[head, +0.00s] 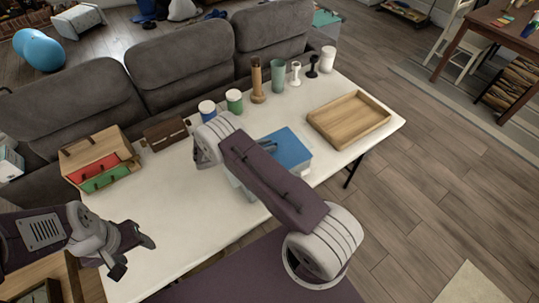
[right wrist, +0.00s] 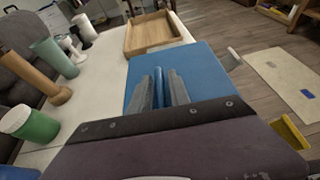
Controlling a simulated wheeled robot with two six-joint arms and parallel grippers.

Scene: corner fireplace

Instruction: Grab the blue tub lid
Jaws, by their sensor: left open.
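The blue tub lid (head: 287,147) lies flat on a pale tub on the white table, partly hidden behind my right arm in the head view. In the right wrist view the lid (right wrist: 205,72) fills the middle. My right gripper (right wrist: 163,88) is over the lid, with a narrow upright blue strip, seemingly the lid's handle, between its fingers. Whether the fingers press on it cannot be told. My left gripper (head: 133,256) is open and empty at the table's front left.
A wooden tray (head: 349,120) stands to the right of the lid. A wooden box (head: 95,155) stands left. The table's left front is clear.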

